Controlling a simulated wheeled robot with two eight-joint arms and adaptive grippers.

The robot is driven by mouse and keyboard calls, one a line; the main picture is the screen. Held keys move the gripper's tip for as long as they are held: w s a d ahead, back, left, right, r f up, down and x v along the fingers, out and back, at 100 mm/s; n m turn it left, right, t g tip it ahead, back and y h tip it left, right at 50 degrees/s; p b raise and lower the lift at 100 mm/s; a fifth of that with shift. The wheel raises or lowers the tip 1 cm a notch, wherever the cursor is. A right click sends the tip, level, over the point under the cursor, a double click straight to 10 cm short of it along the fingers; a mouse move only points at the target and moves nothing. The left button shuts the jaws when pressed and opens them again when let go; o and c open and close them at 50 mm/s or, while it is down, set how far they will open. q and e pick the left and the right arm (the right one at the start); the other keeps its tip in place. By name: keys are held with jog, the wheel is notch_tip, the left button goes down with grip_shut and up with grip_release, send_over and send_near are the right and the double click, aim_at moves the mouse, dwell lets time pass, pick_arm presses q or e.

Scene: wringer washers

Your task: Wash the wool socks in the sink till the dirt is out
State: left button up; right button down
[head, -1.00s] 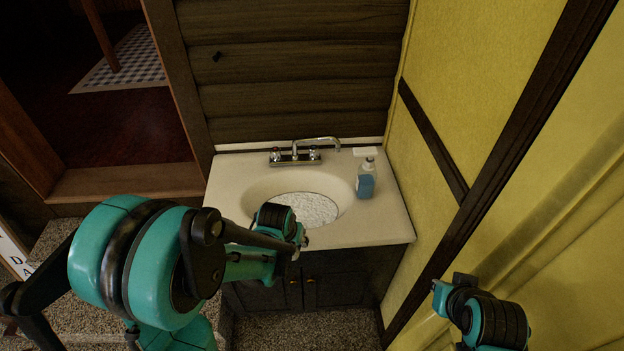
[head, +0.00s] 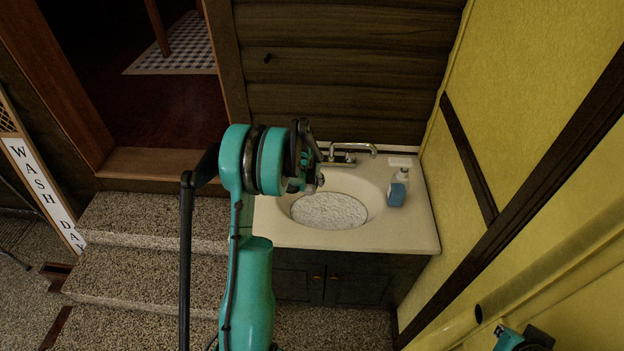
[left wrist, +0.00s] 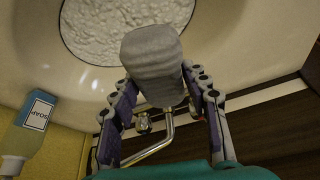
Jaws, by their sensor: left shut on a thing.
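The sink (head: 262,235) is a cream basin filled with white suds (head: 328,211). In the left wrist view, a grey bundle that looks like the wool socks (left wrist: 152,62) sits between the fingers of my left gripper (left wrist: 157,88). That gripper is shut on it, above the basin's back edge by the faucet, and the bundle overlaps the suds in the picture. Whether it touches them I cannot tell. In the head view my left arm hides the bundle. My right gripper (head: 524,339) is cut off at the bottom right edge, and its fingers cannot be made out.
A chrome faucet (head: 355,149) stands at the back of the sink, close to my left gripper. A blue soap bottle (head: 398,189) stands on the counter's right side. A yellow wall (head: 540,130) bounds the right. Stone steps (head: 150,240) lie left of the cabinet.

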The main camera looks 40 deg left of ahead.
pick_arm(q)
jog(key=shift+f+b, duration=0.55)
jog(key=shift+b, duration=0.15)
notch_tip(320, 180, down, 17)
jog(key=b, duration=1.4)
jog(key=shift+r, duration=0.15)
jog(key=shift+s, duration=0.1)
jog(key=shift+d, duration=0.1)
jog(key=shift+r, duration=0.3)
jog(key=shift+r+p, duration=0.45)
jog(key=shift+r, duration=0.05)
